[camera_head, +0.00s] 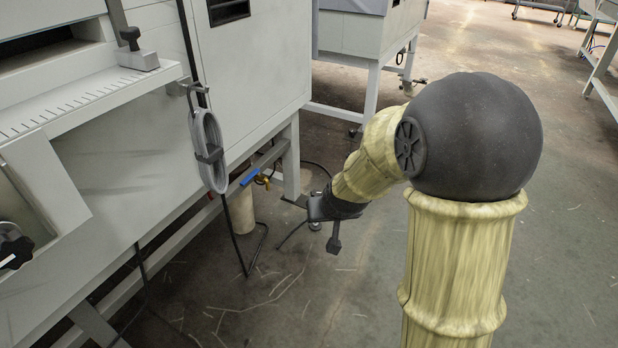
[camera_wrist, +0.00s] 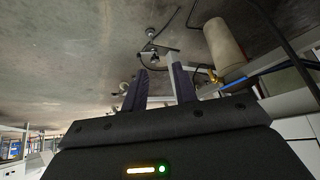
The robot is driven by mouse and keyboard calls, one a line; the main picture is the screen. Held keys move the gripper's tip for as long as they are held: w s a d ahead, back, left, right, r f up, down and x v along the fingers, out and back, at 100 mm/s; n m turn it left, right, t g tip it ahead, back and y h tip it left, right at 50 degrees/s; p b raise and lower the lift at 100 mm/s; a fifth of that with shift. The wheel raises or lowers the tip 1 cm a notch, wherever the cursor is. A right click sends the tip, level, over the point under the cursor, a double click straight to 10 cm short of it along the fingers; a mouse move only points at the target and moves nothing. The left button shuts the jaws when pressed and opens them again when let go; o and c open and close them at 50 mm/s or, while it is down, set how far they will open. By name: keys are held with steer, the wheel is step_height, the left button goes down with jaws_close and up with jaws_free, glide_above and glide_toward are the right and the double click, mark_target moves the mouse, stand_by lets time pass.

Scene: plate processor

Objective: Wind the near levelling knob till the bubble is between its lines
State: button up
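My gripper (camera_head: 332,238) is low beside the foot of the machine's leg (camera_head: 291,160) in the head view. In the wrist view my gripper (camera_wrist: 160,70) shows two dark fingers standing apart, with nothing clearly held between them. A small metal round part, perhaps a levelling foot or knob (camera_wrist: 150,32), lies beyond the fingertips near a flat bracket (camera_wrist: 168,51). In the head view a small metal part (camera_head: 315,226) shows partly behind my gripper. I cannot tell which part is the near levelling knob. No bubble or lines can be made out.
The grey machine (camera_head: 140,170) fills the left, with a coiled grey cable (camera_head: 208,150) hanging on its side. A blue-handled valve (camera_head: 250,177) and a beige cylinder (camera_head: 241,214) stand near the leg. Dark hoses lie on the floor. Open floor (camera_head: 370,290) lies in front.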

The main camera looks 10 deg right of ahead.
steer(key=s+d+r+g+p, duration=0.1)
steer(key=s+r+g+p, duration=0.15)
steer(key=s, duration=0.35)
steer(key=s+d+r+g+p, duration=0.1)
steer(key=s+d+r+p, duration=0.1)
steer(key=s+r+p, duration=0.35)
steer(key=s+a+p+v, duration=0.1)
steer(key=p+v, duration=1.1)
steer(key=v, duration=0.1)
steer(key=shift+s+d+g+h+p, duration=0.25)
steer(key=shift+d+g+h+p, duration=0.1)
steer(key=shift+d+h+p, duration=0.05)
steer(key=shift+f, duration=0.15)
